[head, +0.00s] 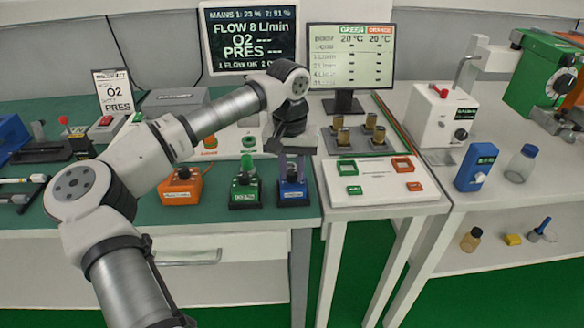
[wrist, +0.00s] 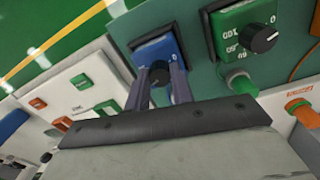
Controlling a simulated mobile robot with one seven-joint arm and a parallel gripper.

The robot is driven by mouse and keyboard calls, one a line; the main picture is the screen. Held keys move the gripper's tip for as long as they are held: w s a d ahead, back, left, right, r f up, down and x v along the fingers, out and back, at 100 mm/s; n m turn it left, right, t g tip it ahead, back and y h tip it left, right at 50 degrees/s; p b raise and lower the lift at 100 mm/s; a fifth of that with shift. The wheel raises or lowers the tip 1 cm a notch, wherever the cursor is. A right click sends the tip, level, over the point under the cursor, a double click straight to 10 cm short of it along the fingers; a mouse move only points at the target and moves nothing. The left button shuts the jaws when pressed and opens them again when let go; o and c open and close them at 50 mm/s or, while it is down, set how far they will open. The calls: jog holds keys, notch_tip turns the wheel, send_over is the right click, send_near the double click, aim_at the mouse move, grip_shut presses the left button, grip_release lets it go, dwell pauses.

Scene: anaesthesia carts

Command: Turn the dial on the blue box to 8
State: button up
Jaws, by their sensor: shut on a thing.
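The blue box (head: 293,194) stands at the front edge of the green worktop, beside a green box with a dial. In the wrist view the blue box (wrist: 158,45) shows a black dial (wrist: 160,97) with a white mark near a 0 on its face. My gripper (head: 292,172) reaches down onto the box from above. In the wrist view my gripper (wrist: 159,80) has one finger on each side of the dial and is shut on it. The fingers hide part of the dial and scale, so I cannot read its setting.
A green dial box (head: 246,190) stands close on the left, with an orange box (head: 182,187) beyond it. A white board (head: 372,182) with coloured frames lies to the right. Another blue unit (head: 476,167) stands on the right table. A screen (head: 249,42) reads FLOW 8 L/min.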

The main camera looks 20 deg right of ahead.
aim_at(291, 172)
jog(key=o, duration=1)
jog(key=shift+r, duration=0.1)
notch_tip(291, 172, up, 14)
jog(key=shift+a+f+b, duration=0.2)
jog(key=shift+a+b, duration=0.05)
jog(key=shift+b, duration=0.2)
jog(key=shift+w+d, duration=0.1)
